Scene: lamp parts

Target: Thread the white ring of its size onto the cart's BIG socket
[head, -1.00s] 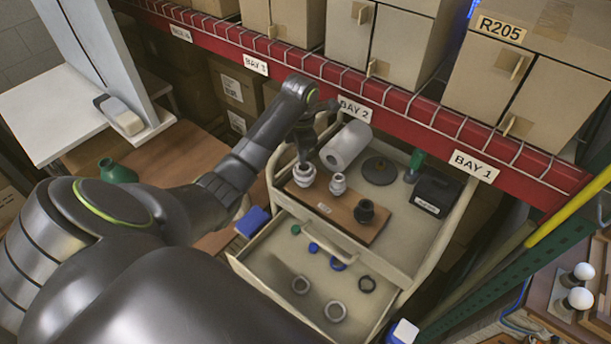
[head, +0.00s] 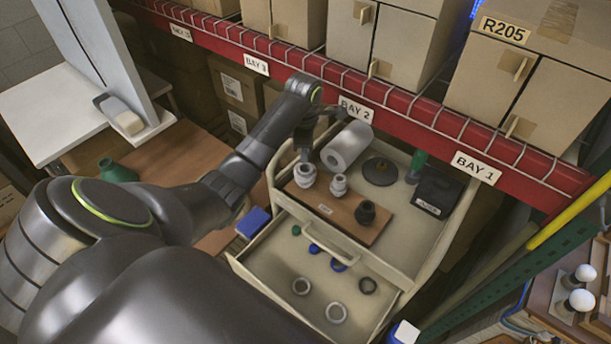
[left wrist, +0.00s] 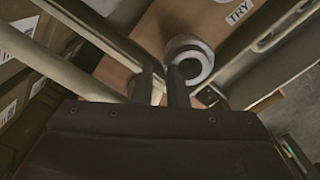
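The big white stepped socket (head: 305,178) stands upright at the left end of the brown board on the cart (head: 436,243). A smaller whitish socket (head: 338,186) and a black socket (head: 364,212) stand to its right. My left gripper (head: 303,152) is just above the big socket, pointing down. In the left wrist view, its narrowly spaced fingers (left wrist: 163,78) are at the near left edge of a white round rim (left wrist: 198,72). One finger overlaps the rim. I cannot tell whether this rim is a separate ring or whether the fingers grip it. My right gripper is not in view.
The open drawer (head: 272,272) holds grey rings (head: 336,322), a black ring (head: 368,292), blue rings and a small green piece. A white roll (head: 346,147), a dark disc (head: 380,177) and a black box (head: 437,190) stand behind the board. Red shelving (head: 400,108) runs behind.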

